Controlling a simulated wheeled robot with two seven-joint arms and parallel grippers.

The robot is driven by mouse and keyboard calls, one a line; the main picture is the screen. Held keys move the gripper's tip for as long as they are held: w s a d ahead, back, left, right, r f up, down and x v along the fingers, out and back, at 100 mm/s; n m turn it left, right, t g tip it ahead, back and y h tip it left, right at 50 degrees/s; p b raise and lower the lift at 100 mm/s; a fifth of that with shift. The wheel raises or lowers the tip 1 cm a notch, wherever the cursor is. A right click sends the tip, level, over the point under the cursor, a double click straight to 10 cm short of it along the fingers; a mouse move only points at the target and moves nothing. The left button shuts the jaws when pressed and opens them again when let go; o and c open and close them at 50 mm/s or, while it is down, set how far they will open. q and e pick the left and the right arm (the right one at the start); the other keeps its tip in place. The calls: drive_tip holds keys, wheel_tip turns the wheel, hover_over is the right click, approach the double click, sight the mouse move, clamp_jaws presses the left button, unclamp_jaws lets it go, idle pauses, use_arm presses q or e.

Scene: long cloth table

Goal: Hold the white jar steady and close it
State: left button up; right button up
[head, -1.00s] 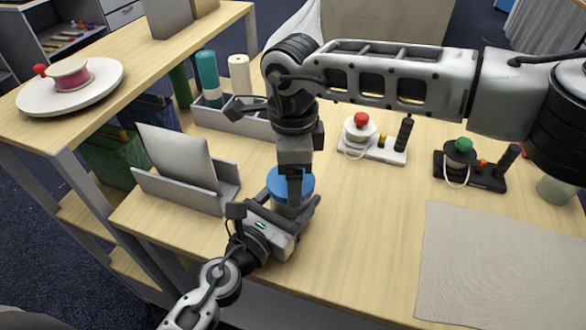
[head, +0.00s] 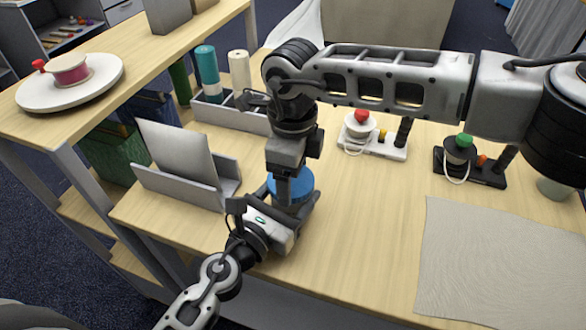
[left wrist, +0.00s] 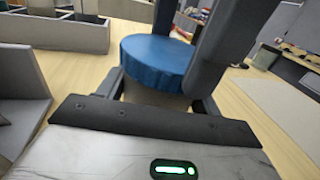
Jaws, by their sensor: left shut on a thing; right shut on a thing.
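The white jar (left wrist: 152,95) stands upright on the table under a blue lid (head: 305,185). The lid also shows in the left wrist view (left wrist: 155,60), on top of the jar's pale body. My left gripper (head: 294,212) is shut on the jar's body from the near side, low down. My right gripper (head: 289,190) reaches down from above and is shut on the blue lid. The grippers hide most of the jar in the head view, and I cannot tell how tightly the lid sits.
A grey holder with an upright panel (head: 178,153) stands left of the jar. A grey divided tray (head: 232,113) is behind it. Two spool stands (head: 370,147) (head: 470,170) are at the right. A grey cloth (head: 500,262) covers the front right. The table between cloth and jar is clear.

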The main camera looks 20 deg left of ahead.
drive_tip(key=m, duration=0.5)
drive_tip(key=shift+s, duration=0.1)
drive_tip(key=m, duration=0.5)
drive_tip(key=shift+a, duration=0.1)
drive_tip(key=m, duration=0.7)
drive_tip(key=shift+s+a+m, duration=0.1)
drive_tip(key=shift+m, duration=0.2)
drive_tip(key=m, duration=0.5)
drive_tip(key=shift+a, duration=0.1)
drive_tip(key=m, duration=0.4)
drive_tip(key=shift+m, duration=0.4)
drive_tip(key=m, duration=0.5)
drive_tip(key=shift+a, duration=0.1)
drive_tip(key=m, duration=0.4)
drive_tip(key=shift+w+m, duration=0.2)
drive_tip(key=shift+m, duration=0.1)
drive_tip(key=o, duration=1)
drive_tip(key=shift+c, duration=0.2)
